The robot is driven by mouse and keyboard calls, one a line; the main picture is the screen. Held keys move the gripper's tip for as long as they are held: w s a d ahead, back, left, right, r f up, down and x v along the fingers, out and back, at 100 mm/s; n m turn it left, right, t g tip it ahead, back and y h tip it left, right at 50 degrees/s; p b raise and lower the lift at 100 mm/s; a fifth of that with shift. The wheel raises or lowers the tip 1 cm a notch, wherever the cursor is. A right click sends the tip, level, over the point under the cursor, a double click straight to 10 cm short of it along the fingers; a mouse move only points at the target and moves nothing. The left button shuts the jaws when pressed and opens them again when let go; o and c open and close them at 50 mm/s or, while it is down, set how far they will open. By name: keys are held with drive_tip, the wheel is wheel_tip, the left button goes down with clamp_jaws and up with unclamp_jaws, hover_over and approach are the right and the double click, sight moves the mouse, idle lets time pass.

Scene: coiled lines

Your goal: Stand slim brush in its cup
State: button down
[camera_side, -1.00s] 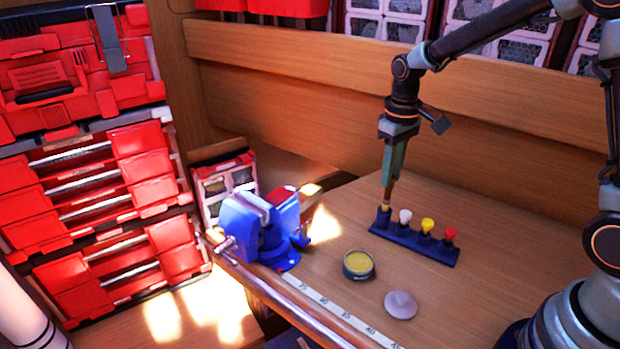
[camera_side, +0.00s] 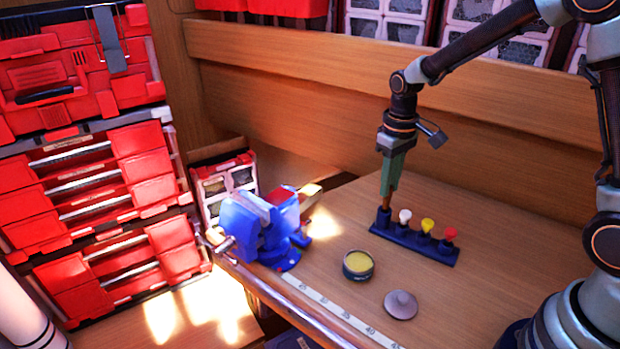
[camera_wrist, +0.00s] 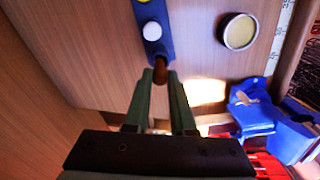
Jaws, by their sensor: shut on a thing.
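A dark blue rack (camera_side: 408,246) with a row of cups stands on the bench. My gripper (camera_side: 388,194) is above its left-end cup (camera_side: 383,217), pointing down and shut on the slim brush (camera_side: 387,203). Only a short brown length of the brush shows below the fingers, and its lower end is hidden in the cup. In the wrist view the brown brush (camera_wrist: 161,74) shows between the fingertips (camera_wrist: 162,80), at the rack's end (camera_wrist: 158,48). Whether it touches the cup's bottom is hidden.
The other cups hold a white-topped (camera_side: 405,216), a yellow-topped (camera_side: 427,225) and a red-topped piece (camera_side: 450,233).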

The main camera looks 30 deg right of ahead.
drive_tip(key=shift+f, duration=0.6)
drive_tip(key=shift+f, duration=0.25)
drive_tip(key=c, duration=0.7)
unclamp_jaws()
drive_tip(key=shift+r, duration=3)
wheel_tip(320, 180, up, 12)
drive_tip(key=shift+r, duration=0.1)
